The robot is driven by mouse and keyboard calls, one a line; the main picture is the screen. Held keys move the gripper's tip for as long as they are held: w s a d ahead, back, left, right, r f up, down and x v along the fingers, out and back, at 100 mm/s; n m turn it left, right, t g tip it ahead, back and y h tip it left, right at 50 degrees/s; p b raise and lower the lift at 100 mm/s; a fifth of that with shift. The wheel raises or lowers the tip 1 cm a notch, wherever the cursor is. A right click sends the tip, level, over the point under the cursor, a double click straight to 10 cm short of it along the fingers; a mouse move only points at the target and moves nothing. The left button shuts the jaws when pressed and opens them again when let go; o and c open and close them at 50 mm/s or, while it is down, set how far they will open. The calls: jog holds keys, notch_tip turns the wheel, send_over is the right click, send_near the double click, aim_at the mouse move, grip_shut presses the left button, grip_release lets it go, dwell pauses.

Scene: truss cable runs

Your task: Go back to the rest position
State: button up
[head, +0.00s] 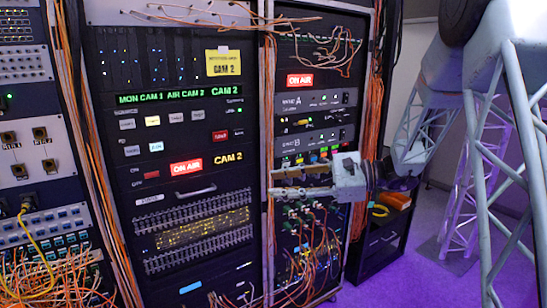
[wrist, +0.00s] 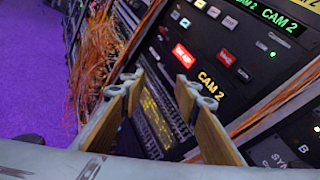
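My gripper (head: 276,182) is in front of the right-hand equipment rack in the head view, its two fingers pointing left. In the wrist view my gripper (wrist: 161,86) shows two wood-coloured fingers with grey tips, standing apart with nothing between them. It is open and empty. Beyond the fingers is the middle rack panel (wrist: 165,65) with lit buttons and a red lit tile. The same panel (head: 185,130) fills the centre of the head view. I cannot tell how far the fingertips are from the rack.
Orange cable bundles (head: 268,100) run down between the racks. Loose cables (head: 55,280) spill at the lower left. Purple-lit floor (head: 425,285) is clear at lower right.

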jog(key=s+r+n+g+h, duration=0.2)
jog(key=s+n+h, duration=0.15)
jog(key=s, duration=1.05)
jog(key=s+r+n+g+h, duration=0.1)
jog(key=s+r+n+h, duration=0.2)
jog(key=s, duration=1.1)
jog(key=s+d+f+n+t+h, duration=0.1)
jog(key=s+d+n+t+h, duration=0.3)
jog(key=s+d, duration=1.5)
jog(key=shift+s+n+h, duration=0.95)
jog(key=shift+n+h, duration=1)
jog(key=shift+h, duration=0.7)
jog(key=shift+o, duration=1.4)
jog(key=shift+f, duration=0.1)
